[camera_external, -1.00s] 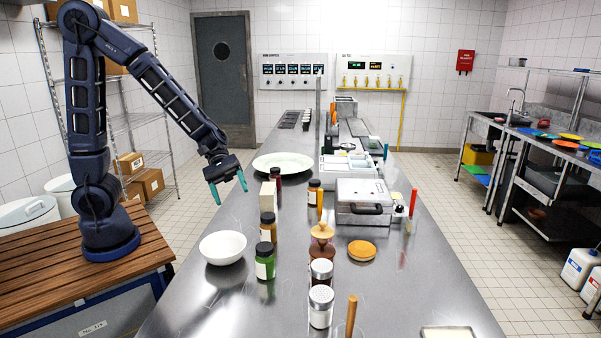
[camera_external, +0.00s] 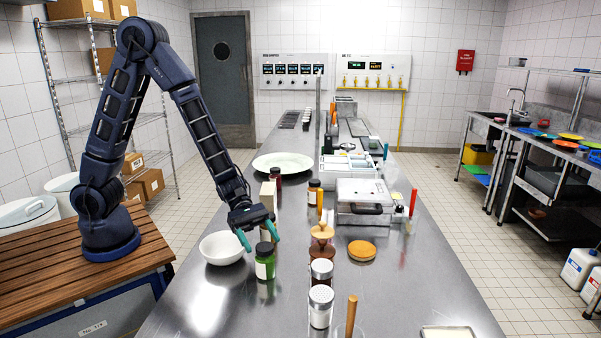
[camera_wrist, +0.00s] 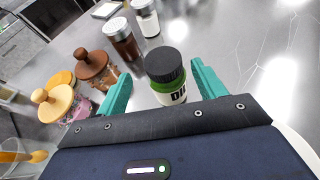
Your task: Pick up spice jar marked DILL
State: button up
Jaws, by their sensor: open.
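The spice jar marked DILL (camera_external: 265,264) is a green jar with a dark lid and a white label, standing upright on the steel counter. In the wrist view the jar (camera_wrist: 168,76) stands between and a little beyond the two teal fingers, its label partly showing "DI". My gripper (camera_external: 260,240) is open and empty, close above and just behind the jar. In the wrist view the fingers (camera_wrist: 160,92) are apart on either side of it, with no clear contact.
A white bowl (camera_external: 222,249) stands left of the jar. The counter in front of the jar is clear.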

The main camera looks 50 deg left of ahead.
aim_at(268, 254)
jog(key=shift+s+x, duration=0.15)
jog(key=shift+x, duration=1.3)
jog(key=shift+s+x, duration=0.1)
jog(key=shift+x, duration=1.35)
jog(key=shift+c, duration=0.4)
jog(key=c, duration=1.1)
jog(key=shift+c, duration=0.2)
